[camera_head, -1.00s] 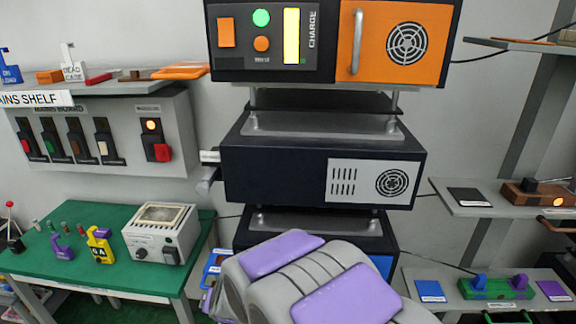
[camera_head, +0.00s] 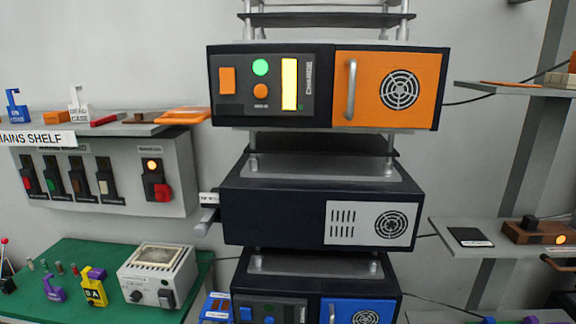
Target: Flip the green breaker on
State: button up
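The mains board (camera_head: 122,180) is a grey panel on the wall at the left, under the shelf labelled MAINS SHELF (camera_head: 32,139). The green breaker (camera_head: 51,184) is second from the left in its row, a dark switch with a small green handle at its lower part. A red-handled breaker (camera_head: 28,183) is to its left, a brown one (camera_head: 76,186) and a cream one (camera_head: 103,187) to its right. A larger switch (camera_head: 157,180) with a lit orange lamp and red handle is at the right end. My gripper is not in view.
A green table (camera_head: 85,258) stands below the board, with a grey box (camera_head: 158,275), a yellow padlock-like piece (camera_head: 94,291) and a purple one (camera_head: 53,288). Stacked cabinets, orange (camera_head: 388,90), dark (camera_head: 270,205) and blue (camera_head: 362,308), fill the middle. A shelf (camera_head: 490,238) is at right.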

aim_at(49, 182)
jog(key=u, duration=1.6)
jog(key=i+j+u, duration=0.25)
jog(key=i, duration=1.05)
jog(key=i+j+u, duration=0.25)
jog(key=i, duration=1.1)
